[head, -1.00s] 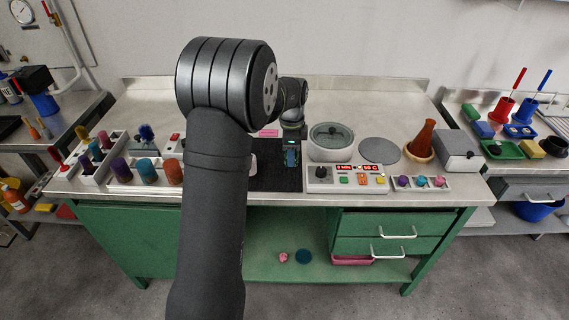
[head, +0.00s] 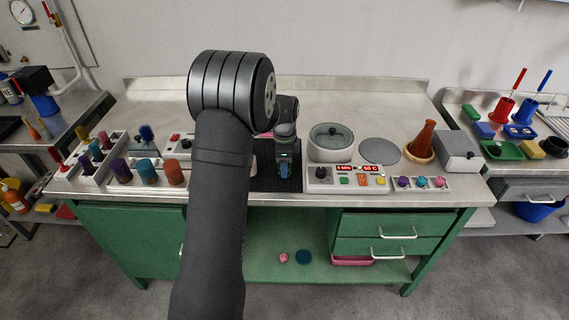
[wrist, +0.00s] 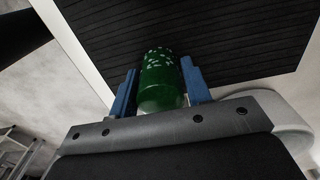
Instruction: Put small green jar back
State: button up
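The small green jar (wrist: 160,80), with pale specks near its far end, sits between the two blue fingers of my gripper (wrist: 162,90) in the wrist view. The fingers flank it closely on both sides, and my gripper looks shut on it. In the head view my gripper (head: 284,164) points down over the black ridged mat (head: 262,180) at the middle of the bench. The jar cannot be made out clearly there. Whether its far end touches the mat (wrist: 235,35) cannot be told.
Racks of coloured jars (head: 147,173) stand left. The back of the bench is clear.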

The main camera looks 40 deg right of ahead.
jog(key=shift+o, duration=1.1)
notch_tip(320, 180, up, 12)
jog(key=shift+r, duration=0.2)
notch_tip(320, 180, down, 12)
jog(key=shift+r, duration=1.9)
